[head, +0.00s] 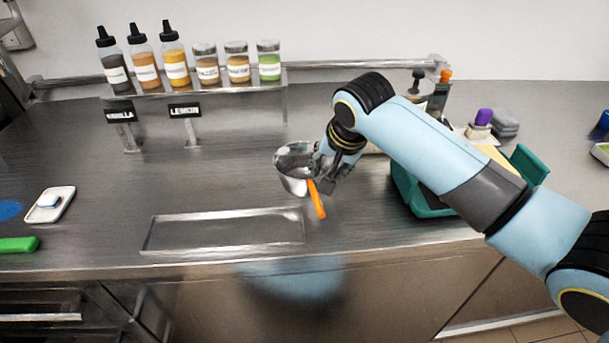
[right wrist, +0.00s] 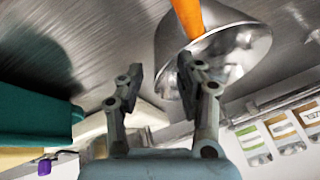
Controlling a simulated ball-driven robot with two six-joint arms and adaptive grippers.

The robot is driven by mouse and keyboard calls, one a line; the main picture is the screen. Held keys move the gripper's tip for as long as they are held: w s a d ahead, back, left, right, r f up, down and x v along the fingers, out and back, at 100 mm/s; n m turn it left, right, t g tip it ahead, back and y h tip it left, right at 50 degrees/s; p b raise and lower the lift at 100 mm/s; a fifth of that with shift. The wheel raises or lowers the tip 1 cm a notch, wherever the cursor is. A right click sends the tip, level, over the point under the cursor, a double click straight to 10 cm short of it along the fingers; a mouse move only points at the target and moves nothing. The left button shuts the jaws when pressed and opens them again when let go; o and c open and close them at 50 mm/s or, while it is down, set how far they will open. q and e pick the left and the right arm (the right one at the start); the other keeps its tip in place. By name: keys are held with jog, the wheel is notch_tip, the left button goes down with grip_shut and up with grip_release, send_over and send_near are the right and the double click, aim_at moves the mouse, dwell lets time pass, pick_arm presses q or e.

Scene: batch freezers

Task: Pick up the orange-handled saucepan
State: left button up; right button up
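The saucepan is a shiny metal pan (head: 294,160) with an orange handle (head: 317,199), at the middle of the counter in the head view. The handle points toward the counter's front edge. My right gripper (head: 326,179) is at the pan's right side, close to where the handle joins. In the right wrist view the gripper (right wrist: 160,72) has its fingers apart with nothing clearly between them. One fingertip overlaps the pan (right wrist: 235,42) there, and the handle (right wrist: 187,16) shows beyond that finger. I cannot tell whether they touch. My left gripper is not in view.
A teal bin (head: 415,197) stands right of the pan under my right arm. A rectangular recessed tray (head: 225,232) lies front left. Bottles and jars stand on a rear shelf (head: 210,88). A white dish (head: 52,204) and a green object (head: 18,245) lie at far left.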

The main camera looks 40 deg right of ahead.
grip_shut()
jog(key=shift+r, duration=0.1)
dwell(0.4)
